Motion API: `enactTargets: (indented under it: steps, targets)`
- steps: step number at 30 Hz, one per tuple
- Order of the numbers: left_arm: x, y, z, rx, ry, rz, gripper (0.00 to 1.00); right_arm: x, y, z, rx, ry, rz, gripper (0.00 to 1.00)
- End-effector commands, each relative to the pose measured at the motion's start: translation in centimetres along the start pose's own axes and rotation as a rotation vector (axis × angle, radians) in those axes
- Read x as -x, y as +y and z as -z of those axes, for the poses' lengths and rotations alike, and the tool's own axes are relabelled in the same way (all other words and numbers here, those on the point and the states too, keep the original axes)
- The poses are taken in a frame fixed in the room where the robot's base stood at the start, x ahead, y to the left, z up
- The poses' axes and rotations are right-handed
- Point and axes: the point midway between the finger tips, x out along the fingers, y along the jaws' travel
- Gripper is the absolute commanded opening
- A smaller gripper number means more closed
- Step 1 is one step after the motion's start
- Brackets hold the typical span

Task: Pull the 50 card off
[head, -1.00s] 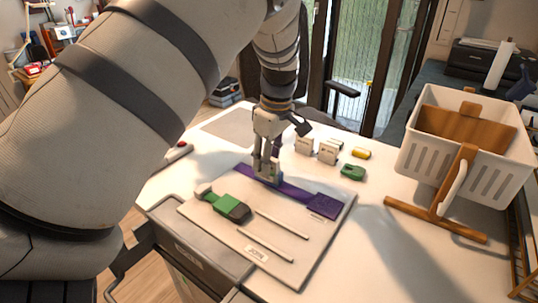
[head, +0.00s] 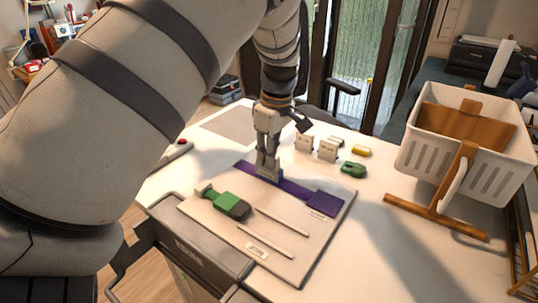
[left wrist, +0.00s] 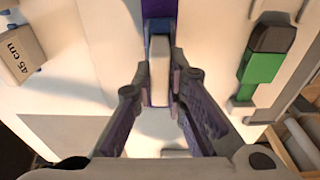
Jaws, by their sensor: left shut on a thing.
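My left gripper (head: 268,172) is low over the purple strip (head: 292,187) on the pale board. In the left wrist view its fingertips are shut on a pale card (left wrist: 159,82), seen edge-on over the purple strip (left wrist: 159,28). No number can be read on the held card, so I cannot tell whether it is the 50 card, or whether it touches the strip. A separate pale card marked 45 cm (left wrist: 19,52) stands at the left of the wrist view. My right gripper is not in view.
A green and dark tool (head: 228,205) and two thin rods lie on the board (head: 215,232). Two pale cards (head: 327,151), a yellow piece (head: 361,152) and a green piece (head: 353,170) are behind it. A white basket (head: 420,160) on a wooden stand is at right.

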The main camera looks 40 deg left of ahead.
Motion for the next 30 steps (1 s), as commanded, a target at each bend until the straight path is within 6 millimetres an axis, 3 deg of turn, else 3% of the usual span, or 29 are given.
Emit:
enactTargets:
  steps: [30]
  targets:
    - [5.9,0.0,0.7,0.0,0.0,0.0,0.0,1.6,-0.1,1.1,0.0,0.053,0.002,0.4]
